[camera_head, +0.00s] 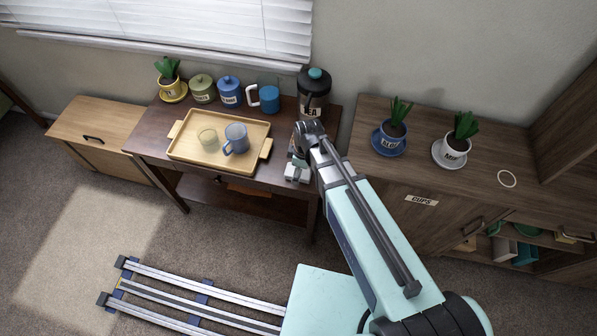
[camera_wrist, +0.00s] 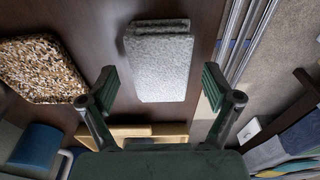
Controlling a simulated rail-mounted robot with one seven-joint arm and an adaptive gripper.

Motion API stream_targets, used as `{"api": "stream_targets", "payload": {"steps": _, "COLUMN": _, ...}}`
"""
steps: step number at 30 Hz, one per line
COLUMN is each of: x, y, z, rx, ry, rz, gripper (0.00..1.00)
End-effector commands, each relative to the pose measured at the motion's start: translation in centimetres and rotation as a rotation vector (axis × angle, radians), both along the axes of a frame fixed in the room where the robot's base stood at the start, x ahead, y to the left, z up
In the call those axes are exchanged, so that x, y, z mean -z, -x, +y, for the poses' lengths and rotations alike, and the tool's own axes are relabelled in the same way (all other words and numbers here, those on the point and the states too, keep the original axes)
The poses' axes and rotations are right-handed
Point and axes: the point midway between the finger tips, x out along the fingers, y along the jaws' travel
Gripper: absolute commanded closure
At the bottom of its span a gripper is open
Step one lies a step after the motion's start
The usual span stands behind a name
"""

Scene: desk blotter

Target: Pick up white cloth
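The white cloth (camera_wrist: 160,62) is a folded, speckled pale grey-white pad lying flat on the dark wooden table, in the upper middle of the wrist view. In the head view, a pale patch that looks like the cloth (camera_head: 297,172) shows at the table's right front, partly hidden by my gripper. My gripper (camera_wrist: 160,82) is open and empty, its two dark green fingers spread wider than the cloth. The cloth's near end appears between the finger lines; I cannot tell the height above it. In the head view, my gripper (camera_head: 303,148) is over the table's right end.
A brown speckled pad (camera_wrist: 40,68) lies left of the cloth. A wooden tray (camera_head: 190,152) holds a clear glass (camera_head: 208,138) and a blue mug (camera_head: 237,138). A TEA canister (camera_head: 314,88) stands behind my gripper. A dark cabinet (camera_head: 420,165) stands close on the right.

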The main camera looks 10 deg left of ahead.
Motion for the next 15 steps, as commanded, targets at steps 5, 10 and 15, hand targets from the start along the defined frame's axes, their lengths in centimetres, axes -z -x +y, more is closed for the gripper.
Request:
{"api": "stream_targets", "payload": {"steps": 5, "x": 0.00, "y": 0.01, "z": 0.00, "rx": 0.000, "ry": 0.000, "rz": 0.000, "gripper": 0.69}}
{"api": "stream_targets", "payload": {"steps": 10, "x": 0.01, "y": 0.01, "z": -0.01, "rx": 0.000, "ry": 0.000, "rz": 0.000, "gripper": 0.70}}
{"api": "stream_targets", "payload": {"steps": 15, "x": 0.01, "y": 0.00, "z": 0.00, "rx": 0.000, "ry": 0.000, "rz": 0.001, "gripper": 0.70}}
